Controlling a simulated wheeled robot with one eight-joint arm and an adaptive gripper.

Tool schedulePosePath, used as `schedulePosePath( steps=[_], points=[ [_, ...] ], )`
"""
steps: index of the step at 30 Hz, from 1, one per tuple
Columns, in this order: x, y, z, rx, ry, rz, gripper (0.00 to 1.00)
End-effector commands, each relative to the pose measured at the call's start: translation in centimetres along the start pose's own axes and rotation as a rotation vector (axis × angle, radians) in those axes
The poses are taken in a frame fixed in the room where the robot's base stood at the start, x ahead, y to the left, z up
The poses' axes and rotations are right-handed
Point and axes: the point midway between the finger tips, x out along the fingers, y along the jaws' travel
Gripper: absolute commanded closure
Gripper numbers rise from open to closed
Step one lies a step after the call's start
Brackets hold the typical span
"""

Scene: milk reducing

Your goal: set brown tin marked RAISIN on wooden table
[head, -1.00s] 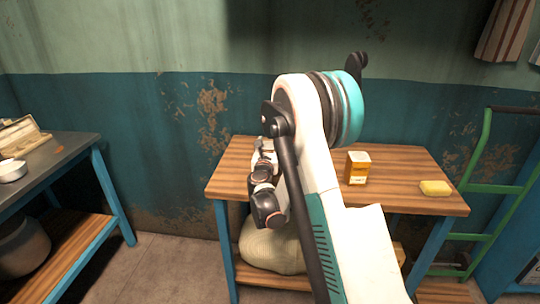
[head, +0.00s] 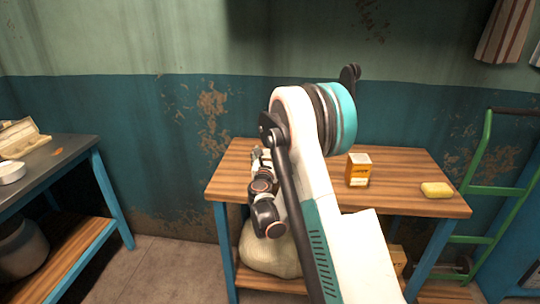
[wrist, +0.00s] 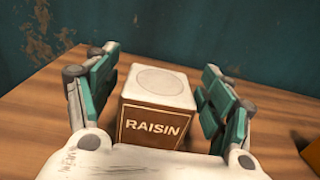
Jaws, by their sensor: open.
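The brown tin marked RAISIN (wrist: 152,118) has a pale lid and shows in the wrist view. It appears upright on the wooden table (wrist: 45,100), though the palm of my gripper hides its base. My gripper (wrist: 160,64) is open, with one green-padded finger on each side of the tin and a visible gap at each side. In the head view the wooden table (head: 415,195) stands against the wall. My arm crosses in front of it there, and I cannot make out the tin.
An orange-and-white box (head: 358,170) and a yellow block (head: 436,190) stand on the right half of the table. A pale sack (head: 268,252) lies on the lower shelf. A dark-topped bench (head: 60,158) is at the left, and a green trolley frame (head: 484,190) is at the right.

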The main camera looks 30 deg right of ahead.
Motion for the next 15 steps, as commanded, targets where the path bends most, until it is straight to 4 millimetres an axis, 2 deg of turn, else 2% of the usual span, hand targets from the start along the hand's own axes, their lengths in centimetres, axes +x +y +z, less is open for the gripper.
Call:
schedulePosePath(
  steps=[2, 5, 15],
  points=[
    [0.0, 0.0, 0.3, 0.000, 0.000, 0.000, 0.26],
    [-1.1, 0.1, 0.3, 0.000, 0.000, 0.001, 0.26],
    [-8.1, 0.1, 0.5, 0.000, 0.000, 0.002, 0.26]
  ],
)
